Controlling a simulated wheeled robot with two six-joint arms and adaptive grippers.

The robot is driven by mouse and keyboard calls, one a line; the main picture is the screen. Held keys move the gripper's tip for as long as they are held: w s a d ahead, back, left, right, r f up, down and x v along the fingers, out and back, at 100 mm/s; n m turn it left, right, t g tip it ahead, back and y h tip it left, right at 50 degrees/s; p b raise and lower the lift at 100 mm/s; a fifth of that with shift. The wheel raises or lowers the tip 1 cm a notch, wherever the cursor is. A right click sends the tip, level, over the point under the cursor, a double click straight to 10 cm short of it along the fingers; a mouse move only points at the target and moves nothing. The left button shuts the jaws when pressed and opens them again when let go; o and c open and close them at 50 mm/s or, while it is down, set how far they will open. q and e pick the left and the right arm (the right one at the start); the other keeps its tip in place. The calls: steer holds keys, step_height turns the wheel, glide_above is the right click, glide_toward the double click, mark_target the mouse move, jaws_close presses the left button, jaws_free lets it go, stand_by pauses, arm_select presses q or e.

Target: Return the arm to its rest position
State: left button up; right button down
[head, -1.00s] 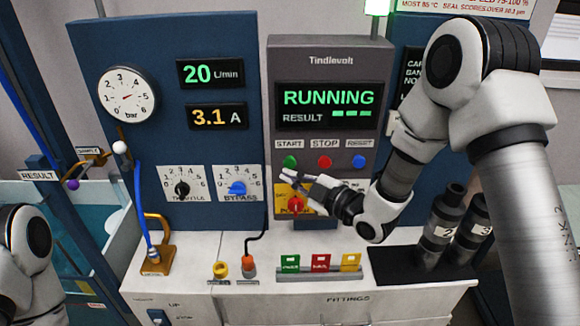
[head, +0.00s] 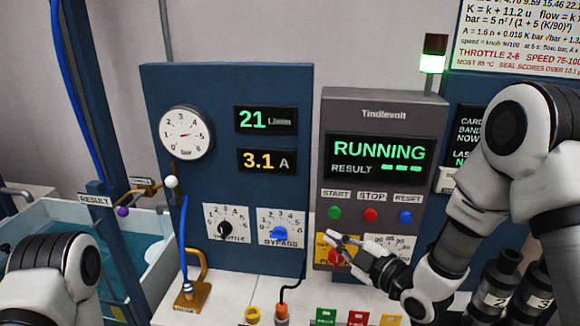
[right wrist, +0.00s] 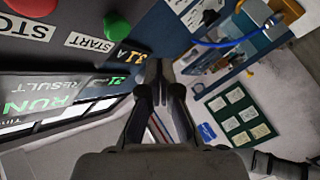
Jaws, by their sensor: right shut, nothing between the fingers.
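My right gripper (head: 336,247) is shut and empty in the head view, in front of the lower part of the grey Tindlevolt control panel (head: 388,104). Its fingers are over the area of the red knob (head: 338,258) on the yellow plate; I cannot tell if they touch. In the right wrist view its fingers (right wrist: 162,85) are together with nothing between them, and the panel's green button (right wrist: 117,22) is at the upper left. My left arm (head: 50,275) shows at the lower left of the head view; its gripper is out of view.
The screen (head: 378,148) reads RUNNING. A blue panel carries a gauge (head: 185,134), a black throttle knob (head: 224,229) and a blue bypass knob (head: 280,233). Dark numbered tubes (head: 496,283) stand at the lower right. A water tank (head: 140,250) is at left.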

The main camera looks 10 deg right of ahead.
steer(key=s+d+f+m+g+h+b, duration=0.15)
steer(key=s+f, duration=0.35)
steer(key=f, duration=0.5)
steer(key=s+f+m+g+h+b, duration=0.1)
steer(key=s+f+m+g, duration=0.2)
steer(key=f, duration=0.7)
steer(key=s+f+g+h+b, duration=0.1)
steer(key=s+f+g+h, duration=0.1)
steer(key=s+f, duration=0.6)
steer(key=s+d+f+m+g+h, duration=0.2)
steer(key=s+d+f+m+g, duration=0.1)
steer(key=s, duration=0.5)
steer(key=s+d+f+m+g+h, duration=0.2)
steer(key=s+d+f+m+g, duration=0.1)
steer(key=s+f+m+g, duration=0.2)
steer(key=s+f+m, duration=0.2)
steer(key=s+m, duration=0.1)
steer(key=shift+s+f+m+b, duration=0.2)
steer(key=shift+s+m+b, duration=0.05)
steer(key=shift+m+b, duration=0.15)
